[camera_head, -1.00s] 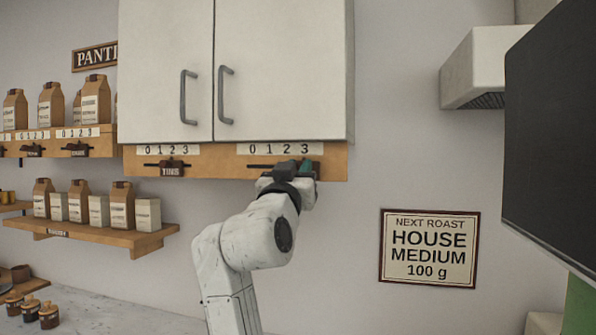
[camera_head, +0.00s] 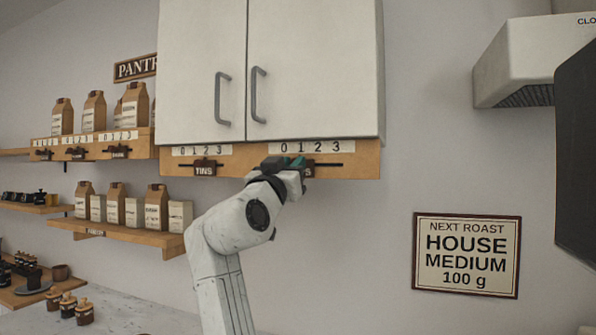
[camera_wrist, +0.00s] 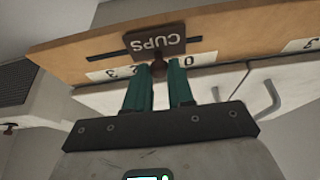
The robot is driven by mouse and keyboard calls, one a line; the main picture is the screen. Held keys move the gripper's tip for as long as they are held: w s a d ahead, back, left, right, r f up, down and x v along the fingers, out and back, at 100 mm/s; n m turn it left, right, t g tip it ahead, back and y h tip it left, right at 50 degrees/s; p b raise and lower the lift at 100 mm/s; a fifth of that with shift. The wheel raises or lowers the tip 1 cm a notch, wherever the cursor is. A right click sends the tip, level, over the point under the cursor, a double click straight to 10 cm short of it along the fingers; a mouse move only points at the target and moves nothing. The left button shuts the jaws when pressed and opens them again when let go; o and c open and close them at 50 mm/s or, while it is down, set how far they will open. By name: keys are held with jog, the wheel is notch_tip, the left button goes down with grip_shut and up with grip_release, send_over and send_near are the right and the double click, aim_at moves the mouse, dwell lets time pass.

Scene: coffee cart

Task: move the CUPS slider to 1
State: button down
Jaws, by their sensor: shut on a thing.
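The CUPS slider (camera_wrist: 155,41) is a dark brown plate with a round knob, upside down in the wrist view. It rides in a slot in the wooden rail under the white cabinet. My gripper (camera_wrist: 159,72) is shut on the knob with its teal fingers. The digits 0, 2 and 3 show on the scale; the 1 is hidden behind the knob and fingers. In the head view, my gripper (camera_head: 290,163) covers most of the slider, which sits about under the 1 of its scale (camera_head: 310,147).
The TINS slider (camera_head: 205,167) is on the same rail to the left, near its 1. Pantry shelves (camera_head: 120,240) with bags stand further left. A range hood (camera_head: 520,60) and a dark panel (camera_head: 577,160) are at the right.

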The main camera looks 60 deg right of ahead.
jog(key=c, duration=1)
grip_release()
jog(key=b+v, duration=0.3)
jog(key=v, duration=0.7)
jog(key=shift+a, duration=0.4)
jog(key=shift+f, duration=0.1)
